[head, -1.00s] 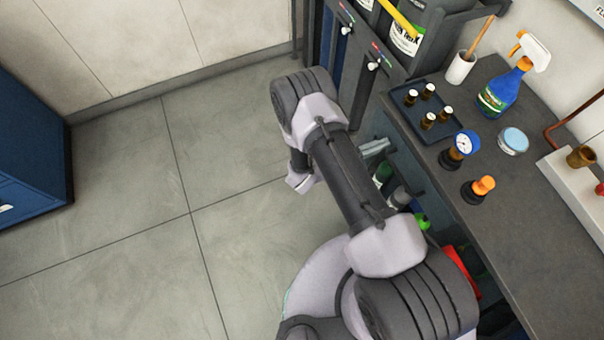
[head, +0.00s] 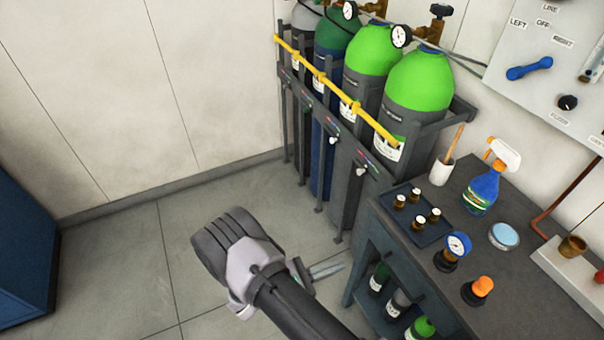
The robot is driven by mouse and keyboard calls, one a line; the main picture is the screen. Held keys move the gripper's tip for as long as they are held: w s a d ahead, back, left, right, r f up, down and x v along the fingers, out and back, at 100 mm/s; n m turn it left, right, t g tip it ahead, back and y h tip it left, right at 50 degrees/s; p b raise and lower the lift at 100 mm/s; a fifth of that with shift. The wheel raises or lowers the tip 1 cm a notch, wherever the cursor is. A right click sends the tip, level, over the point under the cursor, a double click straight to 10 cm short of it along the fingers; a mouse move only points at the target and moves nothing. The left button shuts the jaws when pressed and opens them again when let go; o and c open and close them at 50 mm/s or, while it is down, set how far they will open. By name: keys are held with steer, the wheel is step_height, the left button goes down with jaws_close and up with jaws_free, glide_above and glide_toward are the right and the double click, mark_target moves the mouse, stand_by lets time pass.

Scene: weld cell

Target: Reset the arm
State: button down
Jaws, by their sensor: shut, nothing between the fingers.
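My gripper (head: 328,270) shows in the head view just right of my arm's dark elbow, partly hidden behind the arm link. Its grey fingers point to the right, toward the bench, and are shut with nothing between them. It is in front of the gas cylinder rack and left of the workbench, apparently touching neither. My arm is folded, with the elbow at the lower middle of the view.
Gas cylinders (head: 420,82) stand behind a yellow bar (head: 345,100). A blue cabinet (head: 25,250) is at left; floor between is clear.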

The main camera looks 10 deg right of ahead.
steer(key=s+d+r+m+g+y, duration=0.1)
steer(key=s+r+m+g+y, duration=0.25)
steer(key=r+m, duration=0.5)
steer(key=s+d+r+m+g+y, duration=0.15)
steer(key=r+m+g+y, duration=0.35)
steer(key=r, duration=0.6)
steer(key=s+a+r+m+t+y, duration=0.3)
steer(key=s+r+m+t+y, duration=0.1)
steer(key=r, duration=0.4)
steer(key=s+a+r+m+t+y, duration=0.3)
steer(key=s+r+m+t+y, duration=0.2)
steer(key=r+m+y, duration=0.1)
steer(key=shift+r+m, duration=0.85)
steer(key=shift+t+y, duration=0.25)
